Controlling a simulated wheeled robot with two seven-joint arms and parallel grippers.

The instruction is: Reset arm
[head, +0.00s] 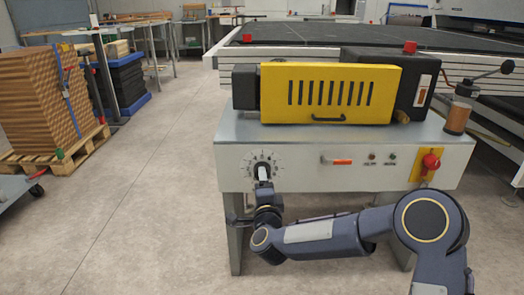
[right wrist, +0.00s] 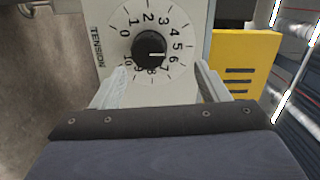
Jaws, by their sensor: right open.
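A round white dial (head: 262,164) marked with numbers sits on the left of the machine's front panel. In the right wrist view the dial (right wrist: 125,25) has a black knob (right wrist: 148,47) at its centre, its white line toward the 7, and the word TENSION beside it. My right gripper (head: 263,174) is in front of the dial and hides much of it in the head view. In the right wrist view its two fingers (right wrist: 162,82) stand wide apart, with nothing between them; the knob appears beyond the tips. I cannot tell the exact gap. My left gripper is not in view.
The roller coater (head: 340,133) carries a yellow slotted cover (head: 330,92), an orange-marked switch (head: 337,160) and a red knob on a yellow plate (head: 431,162). A crank handle (head: 480,78) stands at right. A pallet stack (head: 40,100) is far left; open floor (head: 140,200) lies between.

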